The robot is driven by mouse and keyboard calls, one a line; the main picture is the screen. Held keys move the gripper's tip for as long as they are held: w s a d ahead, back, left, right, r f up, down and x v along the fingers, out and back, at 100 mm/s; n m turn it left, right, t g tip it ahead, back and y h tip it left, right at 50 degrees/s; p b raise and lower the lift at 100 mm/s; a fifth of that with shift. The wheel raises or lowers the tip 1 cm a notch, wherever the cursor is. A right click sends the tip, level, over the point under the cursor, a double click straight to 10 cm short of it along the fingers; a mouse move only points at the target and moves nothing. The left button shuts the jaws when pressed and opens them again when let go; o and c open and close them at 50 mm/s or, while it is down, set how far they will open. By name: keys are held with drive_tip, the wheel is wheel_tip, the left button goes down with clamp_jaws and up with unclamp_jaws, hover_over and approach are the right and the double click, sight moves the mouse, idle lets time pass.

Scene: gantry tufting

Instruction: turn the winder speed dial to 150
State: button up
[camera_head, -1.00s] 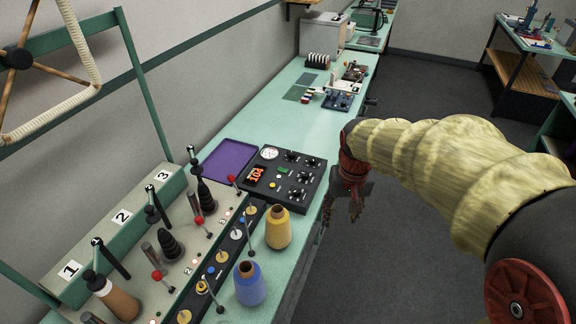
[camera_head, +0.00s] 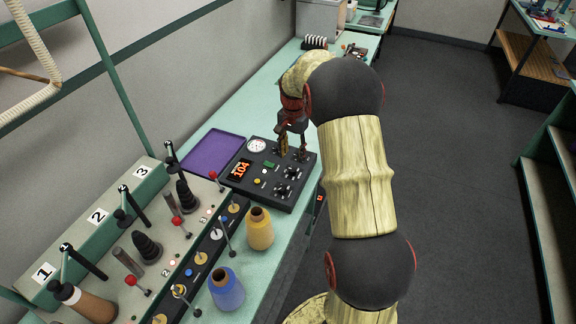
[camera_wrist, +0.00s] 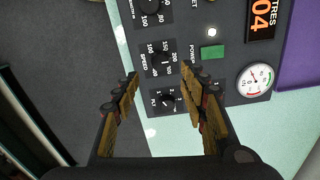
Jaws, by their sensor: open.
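The black control panel (camera_head: 262,204) lies on the green bench. In the wrist view, the dial marked SPEED (camera_wrist: 163,60) is a black knob with a white number scale around it; its exact pointer reading is too small to tell. A dial marked PLY (camera_wrist: 167,102) sits below it, nearer my gripper. My gripper (camera_wrist: 162,82) is open and empty, its fingertips either side of the space between these two dials in the picture. I cannot tell whether it touches the panel. In the head view, my gripper (camera_head: 292,146) is over the panel's far edge and partly hides the dials there.
An orange display (camera_head: 242,170) reads 104. A round gauge (camera_head: 256,145) and a green button (camera_wrist: 212,52) are on the panel. A purple tray (camera_head: 212,150) lies left of it. Yellow (camera_head: 260,230) and blue (camera_head: 226,290) cones stand in front, beside lever-topped posts.

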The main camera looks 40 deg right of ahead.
sight(292, 169)
wheel_tip(292, 169, down, 8)
drive_tip(key=shift+r+b, duration=0.1)
drive_tip(key=shift+b, duration=0.5)
drive_tip(key=c, duration=0.3)
drive_tip(key=c, duration=0.8)
clamp_jaws()
drive_tip(key=shift+n, duration=0.3)
drive_tip(key=n+p, duration=0.2)
drive_tip(key=n, duration=0.2)
drive_tip(key=shift+r+n, duration=0.1)
drive_tip(key=shift+n, duration=0.3)
drive_tip(key=n+p, duration=0.2)
drive_tip(key=n, duration=0.4)
drive_tip(key=shift+n, duration=0.3)
